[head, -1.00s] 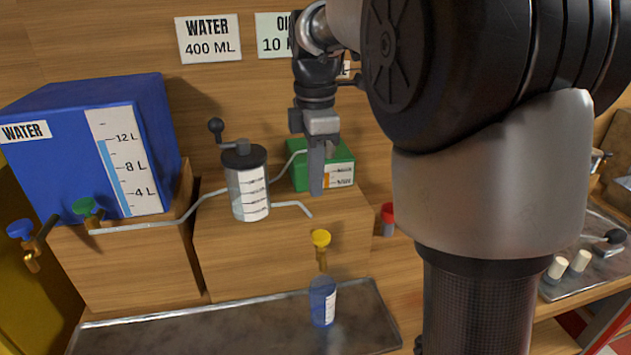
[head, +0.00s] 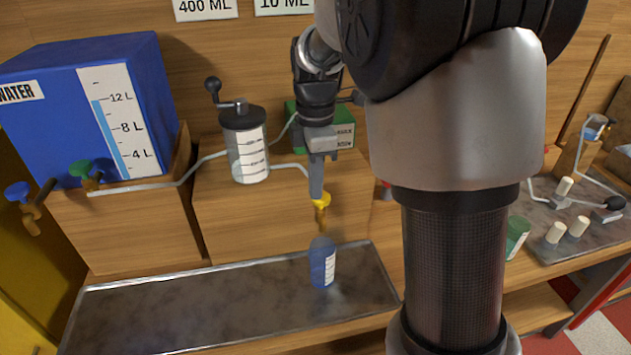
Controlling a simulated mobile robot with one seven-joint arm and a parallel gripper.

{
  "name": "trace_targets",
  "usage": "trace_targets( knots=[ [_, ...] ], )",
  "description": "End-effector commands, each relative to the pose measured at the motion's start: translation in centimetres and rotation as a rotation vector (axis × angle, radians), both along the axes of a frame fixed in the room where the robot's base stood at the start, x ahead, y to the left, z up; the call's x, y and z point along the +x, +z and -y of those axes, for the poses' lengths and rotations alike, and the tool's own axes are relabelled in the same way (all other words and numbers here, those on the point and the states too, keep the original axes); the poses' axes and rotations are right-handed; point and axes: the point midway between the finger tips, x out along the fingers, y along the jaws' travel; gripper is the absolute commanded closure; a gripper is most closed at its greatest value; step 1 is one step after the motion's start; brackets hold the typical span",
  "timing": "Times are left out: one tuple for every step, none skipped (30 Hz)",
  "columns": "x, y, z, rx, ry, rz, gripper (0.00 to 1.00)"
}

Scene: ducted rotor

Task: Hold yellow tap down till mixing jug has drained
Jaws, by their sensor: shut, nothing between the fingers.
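The yellow tap (head: 322,200) sits at the front of a wooden block, at the end of a grey pipe. My gripper (head: 317,197) is shut and empty, pointing down, with its fingertips right at the tap's top; whether they touch it I cannot tell. The mixing jug (head: 248,150), clear with a dark lid and a crank handle, stands on the wooden block to the left. Its contents look whitish, and I cannot make out a level. A blue bottle (head: 322,265) stands upright on the metal tray, below the yellow tap.
The blue water tank (head: 60,120) stands at left with a green tap (head: 83,170) and a blue tap (head: 20,193). A green box (head: 340,132) is behind my gripper. The metal tray (head: 180,305) is otherwise bare. Several white-capped items stand at right.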

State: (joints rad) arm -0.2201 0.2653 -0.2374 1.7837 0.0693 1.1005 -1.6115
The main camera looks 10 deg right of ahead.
Motion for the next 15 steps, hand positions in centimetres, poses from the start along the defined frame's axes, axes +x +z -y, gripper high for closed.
trace_targets(
  knots=[
    [0.0,-0.2,0.0,0.0,0.0,0.0,1.0],
    [0.0,-0.5,0.0,0.0,0.0,-0.001,1.0],
    [0.0,-0.9,0.0,0.0,0.0,-0.001,1.0],
    [0.0,-1.3,0.0,0.0,-0.001,-0.002,1.0],
    [0.0,-1.7,0.0,0.0,-0.001,-0.002,1.0],
    [0.0,-2.0,0.0,0.0,-0.001,-0.002,1.0],
    [0.0,-2.0,0.0,0.0,-0.001,-0.001,1.0],
    [0.0,-1.9,0.0,0.0,-0.001,-0.001,1.0],
    [0.0,-1.9,0.0,0.0,0.0,-0.001,1.0],
    [0.0,-1.9,0.0,0.0,0.0,-0.002,1.0],
    [0.0,-1.9,0.0,0.0,0.0,-0.003,1.0],
    [0.0,-2.0,0.0,0.0,0.0,-0.004,1.0],
    [-0.1,-2.0,0.0,0.0,0.0,-0.004,1.0],
    [-0.1,-2.0,0.0,0.0,0.0,-0.004,1.0],
    [-0.1,-2.0,0.0,-0.001,0.0,-0.005,1.0]
  ],
)
